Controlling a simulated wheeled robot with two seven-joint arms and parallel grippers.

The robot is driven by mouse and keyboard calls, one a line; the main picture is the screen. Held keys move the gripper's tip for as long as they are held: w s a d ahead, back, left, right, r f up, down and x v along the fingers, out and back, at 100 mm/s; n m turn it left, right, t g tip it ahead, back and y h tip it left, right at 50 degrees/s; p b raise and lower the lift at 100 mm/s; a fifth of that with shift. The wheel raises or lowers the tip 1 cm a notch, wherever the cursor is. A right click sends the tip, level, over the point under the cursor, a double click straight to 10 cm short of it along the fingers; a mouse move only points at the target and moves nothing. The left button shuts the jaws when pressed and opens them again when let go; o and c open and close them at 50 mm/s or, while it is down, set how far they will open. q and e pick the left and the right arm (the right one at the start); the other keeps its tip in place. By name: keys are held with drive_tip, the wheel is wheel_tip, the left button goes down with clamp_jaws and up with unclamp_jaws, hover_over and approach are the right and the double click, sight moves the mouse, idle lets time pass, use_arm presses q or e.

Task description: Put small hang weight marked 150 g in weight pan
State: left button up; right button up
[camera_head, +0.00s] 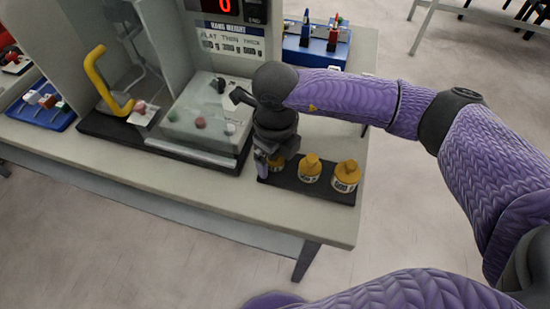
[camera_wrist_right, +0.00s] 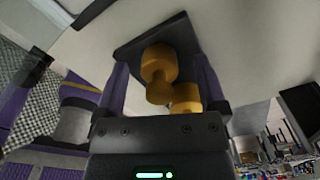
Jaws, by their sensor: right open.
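Several brass-coloured hang weights with pale labelled bands stand on a black tray (camera_head: 300,187) at the table's front right. The right weight (camera_head: 346,176) and the middle weight (camera_head: 310,168) show clearly; the left weight (camera_head: 276,161) is partly hidden by my right gripper. The labels are too small to read. My right gripper (camera_head: 265,165) is open, pointing down at the left weight. I cannot make out a weight pan. My left gripper is not in view.
A clear-walled machine with a yellow handle (camera_head: 92,70) stands left of my gripper. Its display panel (camera_head: 232,40) reads "HANG WEIGHT". A blue tray (camera_head: 312,50) stands at the back right, another blue tray (camera_head: 38,108) at the far left. The table's front strip is clear.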

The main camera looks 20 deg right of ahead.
drive_tip(key=shift+r, duration=0.1)
clamp_jaws()
